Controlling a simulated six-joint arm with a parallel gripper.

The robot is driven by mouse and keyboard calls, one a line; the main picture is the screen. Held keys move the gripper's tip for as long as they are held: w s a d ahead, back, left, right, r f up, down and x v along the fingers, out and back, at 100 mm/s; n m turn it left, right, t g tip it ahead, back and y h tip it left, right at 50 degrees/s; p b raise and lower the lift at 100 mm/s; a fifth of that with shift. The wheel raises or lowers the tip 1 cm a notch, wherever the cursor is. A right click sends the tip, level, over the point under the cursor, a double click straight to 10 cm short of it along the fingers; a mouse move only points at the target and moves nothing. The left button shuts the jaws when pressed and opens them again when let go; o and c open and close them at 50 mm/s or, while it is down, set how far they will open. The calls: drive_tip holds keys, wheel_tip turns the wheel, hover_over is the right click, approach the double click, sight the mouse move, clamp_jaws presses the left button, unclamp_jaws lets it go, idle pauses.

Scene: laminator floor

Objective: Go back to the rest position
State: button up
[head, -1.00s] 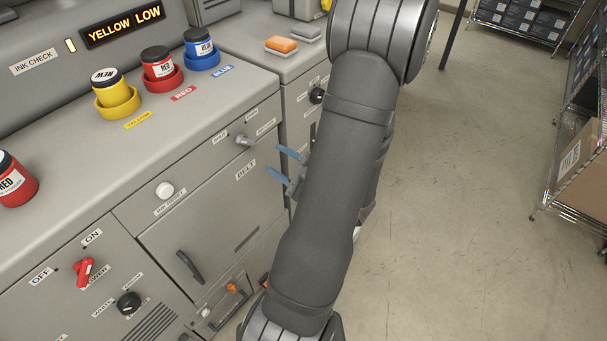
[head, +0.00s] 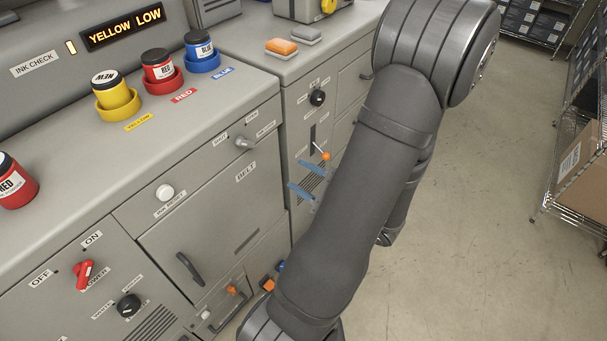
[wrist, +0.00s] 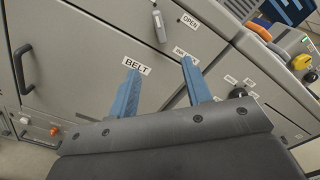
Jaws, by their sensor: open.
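My gripper (head: 308,176) has two blue fingers, apart and empty. It points left toward the machine front, beside my dark arm, which hides the gripper's body in the head view. In the wrist view the open fingers (wrist: 160,88) show in front of the cabinet door marked BELT (wrist: 80,60), with nothing between them. I cannot tell the exact gap to the panel, but nothing is held.
A yellow ink jar (head: 107,84), a red jar (head: 158,66) and a blue jar (head: 199,47) stand in matching holders on the counter. Another red jar (head: 14,182) stands at the left. An orange-tipped lever (head: 325,156) is near the fingers. Open floor (head: 460,240) lies right.

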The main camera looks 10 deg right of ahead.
sight(248, 145)
drive_tip(key=shift+w+a, duration=0.1)
drive_tip(key=shift+x, duration=7.8)
drive_tip(key=shift+x, duration=0.85)
drive_tip(key=shift+f+m, duration=0.1)
drive_tip(key=shift+m, duration=0.8)
drive_tip(key=m, duration=0.4)
drive_tip(key=shift+m, duration=0.3)
